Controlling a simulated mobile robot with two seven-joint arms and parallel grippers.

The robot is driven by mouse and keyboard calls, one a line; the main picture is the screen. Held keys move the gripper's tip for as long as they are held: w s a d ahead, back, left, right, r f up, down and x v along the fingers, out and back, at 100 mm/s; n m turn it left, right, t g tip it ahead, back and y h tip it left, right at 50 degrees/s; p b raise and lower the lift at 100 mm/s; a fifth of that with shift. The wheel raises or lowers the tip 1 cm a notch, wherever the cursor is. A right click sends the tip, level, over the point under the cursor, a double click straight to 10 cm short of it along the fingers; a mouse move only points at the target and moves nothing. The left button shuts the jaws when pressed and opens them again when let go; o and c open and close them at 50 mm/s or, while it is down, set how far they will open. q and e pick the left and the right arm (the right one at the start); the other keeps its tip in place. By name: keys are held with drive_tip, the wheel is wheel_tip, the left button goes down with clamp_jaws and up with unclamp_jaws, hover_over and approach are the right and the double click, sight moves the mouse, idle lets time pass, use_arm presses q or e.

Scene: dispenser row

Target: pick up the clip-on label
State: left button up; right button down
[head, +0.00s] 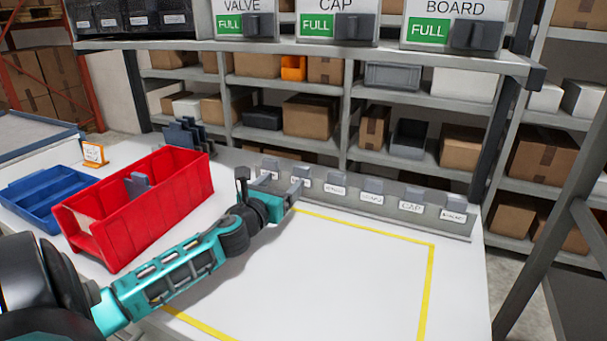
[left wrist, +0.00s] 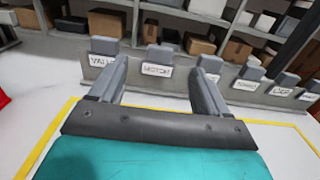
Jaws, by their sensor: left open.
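A grey rail (head: 388,209) along the back of the white table carries several clip-on labels, each a grey clip with a white printed plate. In the left wrist view, the label reading MOTOR (left wrist: 157,70) stands upright on the rail, between my fingers in the picture. The VALVE label (left wrist: 101,60) is left of it, and another label (left wrist: 209,66) is by the right finger, partly hidden. My left gripper (head: 283,184) is open and empty, its fingers pointing at the rail. I cannot tell if they touch it. My right gripper is not in view.
A red bin (head: 112,240) and a blue tray (head: 40,212) stand on the left of the table. Dark grey pieces (head: 185,134) and an orange sign holder (head: 93,154) are behind them. The yellow-outlined area (head: 340,285) is clear. Signs reading FULL hang above.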

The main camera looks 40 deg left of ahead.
sight(300, 169)
use_arm(q)
drive_tip(key=shift+d+f+x, duration=0.1)
drive_tip(key=shift+f+x, duration=0.05)
drive_tip(key=shift+x, duration=1.4)
drive_tip(key=shift+d+f+x, duration=0.1)
drive_tip(key=shift+f+x, duration=0.05)
drive_tip(key=shift+x, duration=1.45)
drive_tip(key=shift+f+x, duration=0.15)
drive_tip(key=shift+x, duration=1.4)
drive_tip(key=shift+w, duration=0.1)
drive_tip(key=shift+c, duration=0.3)
drive_tip(key=c, duration=1.1)
